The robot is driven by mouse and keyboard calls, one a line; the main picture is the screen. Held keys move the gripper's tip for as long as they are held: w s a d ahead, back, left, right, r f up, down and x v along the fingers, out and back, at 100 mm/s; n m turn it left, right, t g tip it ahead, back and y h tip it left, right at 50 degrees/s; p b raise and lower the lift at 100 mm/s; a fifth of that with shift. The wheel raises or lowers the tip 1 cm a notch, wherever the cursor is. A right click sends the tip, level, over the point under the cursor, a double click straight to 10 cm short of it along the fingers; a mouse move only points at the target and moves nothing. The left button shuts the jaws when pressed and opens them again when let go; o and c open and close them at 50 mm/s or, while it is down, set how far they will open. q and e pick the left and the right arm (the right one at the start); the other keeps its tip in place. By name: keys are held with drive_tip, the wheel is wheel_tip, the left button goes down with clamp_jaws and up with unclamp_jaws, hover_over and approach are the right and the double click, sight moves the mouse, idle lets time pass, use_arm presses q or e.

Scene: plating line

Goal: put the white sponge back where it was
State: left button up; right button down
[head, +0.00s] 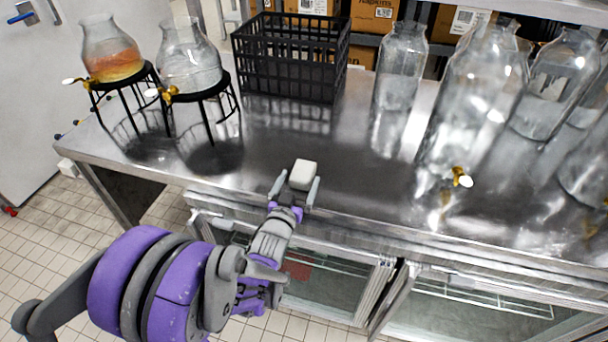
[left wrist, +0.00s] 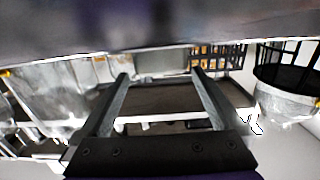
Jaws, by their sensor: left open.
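The white sponge (head: 304,173) is a small pale block at the front edge of the steel counter in the head view. My left gripper (head: 296,184) is open, with one finger on each side of the sponge's near part. Gaps seem to show between fingers and sponge, but I cannot tell whether either finger touches it. In the left wrist view the open fingers (left wrist: 163,80) show with a pale grey block (left wrist: 163,63), likely the sponge, between their tips. Whether the sponge rests on the counter or is just above it is not clear. My right gripper is not in view.
The counter (head: 345,185) is clear around the sponge. A black crate (head: 290,60) stands at the back. Two glass dispensers on black stands (head: 205,93) are at left. Several large glass jars (head: 475,95), one with a brass tap (head: 460,177), stand at right.

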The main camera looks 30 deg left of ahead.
sight(303, 170)
use_arm(q)
drive_tip(key=shift+f+x, duration=0.2)
drive_tip(key=shift+x, duration=1.15)
drive_tip(key=shift+f+x, duration=0.2)
drive_tip(key=shift+x, duration=1.15)
drive_tip(key=shift+s+a+r, duration=0.1)
drive_tip(key=c, duration=1.3)
